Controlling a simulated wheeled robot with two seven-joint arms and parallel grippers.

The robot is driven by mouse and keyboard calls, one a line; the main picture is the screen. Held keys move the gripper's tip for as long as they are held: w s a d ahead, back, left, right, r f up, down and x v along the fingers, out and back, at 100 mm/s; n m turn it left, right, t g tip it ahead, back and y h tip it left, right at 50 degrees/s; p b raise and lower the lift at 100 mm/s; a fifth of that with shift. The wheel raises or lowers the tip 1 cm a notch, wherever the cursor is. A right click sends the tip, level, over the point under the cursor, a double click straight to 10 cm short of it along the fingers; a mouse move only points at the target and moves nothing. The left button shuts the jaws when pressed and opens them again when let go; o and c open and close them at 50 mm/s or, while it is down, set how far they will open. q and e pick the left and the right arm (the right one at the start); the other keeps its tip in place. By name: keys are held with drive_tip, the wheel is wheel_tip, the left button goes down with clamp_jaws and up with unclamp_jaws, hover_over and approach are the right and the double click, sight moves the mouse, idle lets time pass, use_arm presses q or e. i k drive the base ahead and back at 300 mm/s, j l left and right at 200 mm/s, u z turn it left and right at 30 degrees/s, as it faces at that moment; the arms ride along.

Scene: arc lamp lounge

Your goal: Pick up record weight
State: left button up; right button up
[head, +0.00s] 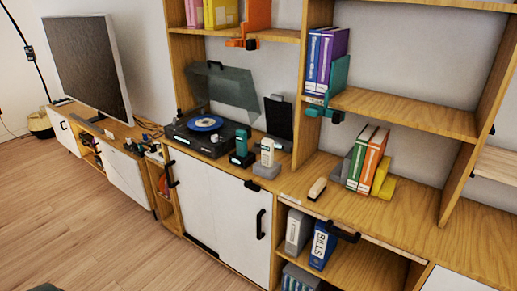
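A black turntable (180,137) with its clear lid raised stands on the wooden cabinet, left of the middle in the head view. A blue record (205,123) lies on it, with a small pale spot at its centre. I cannot tell whether that spot is a record weight or the label. Right of the turntable stand a small teal and black item (242,150) and a white and grey item (267,157). Neither is clearly a record weight. Neither of my grippers is in view.
A dark upright panel (279,118) stands behind the small items. A wooden brush-like block (317,189) and several binders (368,160) are on the counter to the right. A television (88,65) stands at left. The wooden floor (70,210) in front is mostly clear.

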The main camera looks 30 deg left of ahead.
sight(256, 148)
drive_tip(key=j+u, duration=0.1)
drive_tip(key=u, duration=1.3)
